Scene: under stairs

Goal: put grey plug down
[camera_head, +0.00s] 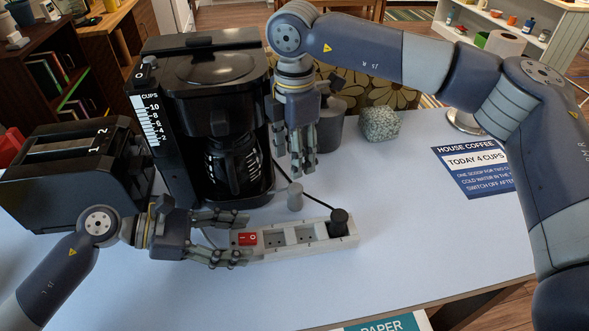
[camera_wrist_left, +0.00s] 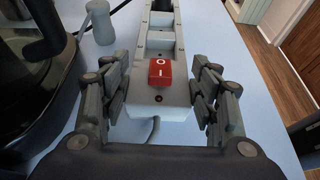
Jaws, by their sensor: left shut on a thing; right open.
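The grey plug (camera_head: 295,196) stands on the pale blue table just behind the power strip, apart from it; it also shows in the left wrist view (camera_wrist_left: 100,22). My right gripper (camera_head: 302,168) points down above the grey plug, open and empty. The light grey power strip (camera_head: 276,255) lies on the table with a red switch (camera_head: 247,239) at its left end. A black plug (camera_head: 339,222) sits in its right-end socket. My left gripper (camera_head: 230,240) is shut on the strip's switch end, with fingers on both sides, as the left wrist view (camera_wrist_left: 163,105) shows.
A black coffee maker (camera_head: 205,95) with a glass jug and a black toaster (camera_head: 75,175) stand at the left. A dark canister (camera_head: 328,125) and a speckled stone-like object (camera_head: 380,124) are at the back. A blue sign (camera_head: 475,165) lies right. The front right table is clear.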

